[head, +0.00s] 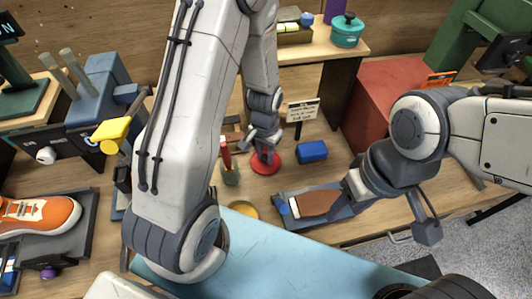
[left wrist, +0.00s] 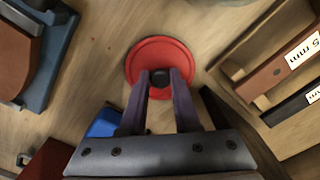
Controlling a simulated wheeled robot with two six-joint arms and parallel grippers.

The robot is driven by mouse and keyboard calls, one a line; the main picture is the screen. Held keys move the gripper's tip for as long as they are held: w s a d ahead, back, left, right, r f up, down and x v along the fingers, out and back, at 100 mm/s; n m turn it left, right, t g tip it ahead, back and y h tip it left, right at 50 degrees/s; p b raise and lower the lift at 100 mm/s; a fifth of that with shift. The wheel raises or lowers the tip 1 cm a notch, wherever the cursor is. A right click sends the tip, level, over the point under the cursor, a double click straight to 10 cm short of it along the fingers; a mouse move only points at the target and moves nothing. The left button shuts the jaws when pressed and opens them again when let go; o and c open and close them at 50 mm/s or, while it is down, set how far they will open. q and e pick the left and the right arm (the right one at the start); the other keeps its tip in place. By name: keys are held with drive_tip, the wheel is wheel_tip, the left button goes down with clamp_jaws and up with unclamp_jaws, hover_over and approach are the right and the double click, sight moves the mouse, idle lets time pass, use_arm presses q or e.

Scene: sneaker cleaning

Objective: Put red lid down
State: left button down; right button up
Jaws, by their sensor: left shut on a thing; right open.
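The red lid (head: 270,167) is a round disc at the wooden bench surface in the middle of the head view. I cannot tell whether the lid touches the bench.
A blue block (head: 312,151) lies right of the lid. A light-blue mat (head: 275,262) lies in front. An orange sneaker (head: 38,214) is at far left. Slotted wooden racks (left wrist: 280,70) stand beside the lid.

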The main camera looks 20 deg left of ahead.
sight(266, 157)
use_arm(q)
drive_tip(key=shift+f, duration=0.1)
drive_tip(key=c, duration=0.6)
unclamp_jaws()
drive_tip(key=shift+c, duration=0.2)
wheel_tip(266, 157, up, 12)
drive_tip(key=s+d+r+m, duration=0.2)
drive_tip(key=s+d+r, duration=0.2)
drive_tip(key=s, duration=0.5)
drive_tip(key=s+d+r+m+h, duration=0.1)
drive_tip(key=s+d+r+m, duration=0.2)
drive_tip(key=s+d, duration=0.5)
drive_tip(key=shift+s+d+r, duration=0.35)
drive_tip(key=shift+s+r, duration=0.15)
drive_tip(key=shift+r, duration=0.1)
